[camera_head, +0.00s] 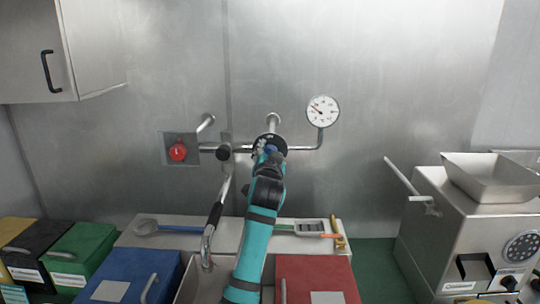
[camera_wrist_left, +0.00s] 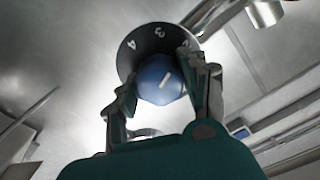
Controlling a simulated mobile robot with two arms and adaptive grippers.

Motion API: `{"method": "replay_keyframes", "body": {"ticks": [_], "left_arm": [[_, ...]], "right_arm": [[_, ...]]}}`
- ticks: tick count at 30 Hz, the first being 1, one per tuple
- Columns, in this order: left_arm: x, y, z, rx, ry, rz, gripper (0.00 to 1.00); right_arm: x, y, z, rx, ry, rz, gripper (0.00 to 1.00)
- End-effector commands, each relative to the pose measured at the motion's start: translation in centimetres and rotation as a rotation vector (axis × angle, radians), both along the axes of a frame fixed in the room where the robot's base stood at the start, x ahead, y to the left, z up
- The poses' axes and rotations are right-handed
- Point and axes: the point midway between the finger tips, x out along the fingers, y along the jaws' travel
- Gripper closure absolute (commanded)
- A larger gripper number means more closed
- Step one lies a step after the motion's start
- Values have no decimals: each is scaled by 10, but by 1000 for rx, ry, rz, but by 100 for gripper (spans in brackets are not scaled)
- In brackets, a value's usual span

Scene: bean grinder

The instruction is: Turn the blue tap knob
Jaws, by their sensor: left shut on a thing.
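The blue tap knob (camera_wrist_left: 158,82) sits in front of a black numbered dial (camera_wrist_left: 128,58) in the left wrist view. A white line on the knob slants up to the right. My left gripper (camera_wrist_left: 163,88) is shut on the knob, with one finger on each side of it. In the head view the dial (camera_head: 264,142) is on the wall pipe, and my left gripper (camera_head: 270,158) covers most of the knob (camera_head: 271,149). My right gripper is not in view.
A red knob (camera_head: 178,151) is on the wall at left, and a pressure gauge (camera_head: 322,111) is at upper right. A faucet with a black handle (camera_head: 215,215) hangs left of my arm. Coloured bins, including a red one (camera_head: 335,268), stand below. A steel grinder (camera_head: 470,225) stands at right.

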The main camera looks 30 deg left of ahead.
Motion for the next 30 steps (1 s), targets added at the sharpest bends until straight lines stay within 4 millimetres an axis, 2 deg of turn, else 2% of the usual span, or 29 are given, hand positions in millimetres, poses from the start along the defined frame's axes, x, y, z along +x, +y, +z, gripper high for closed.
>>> {"method": "replay_keyframes", "body": {"ticks": [7,8,13,23,26,30], "left_arm": [[0,0,-2,-1,4,0,89],[0,0,-2,-1,4,0,54],[0,0,-1,-1,4,0,32],[-3,-2,-1,0,2,0,32],[-12,-9,-1,0,1,-2,32],[-35,-23,-1,0,0,-3,32]], "right_arm": [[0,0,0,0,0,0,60],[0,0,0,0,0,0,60],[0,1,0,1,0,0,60],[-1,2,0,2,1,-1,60],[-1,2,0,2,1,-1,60],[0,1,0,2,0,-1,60]]}}
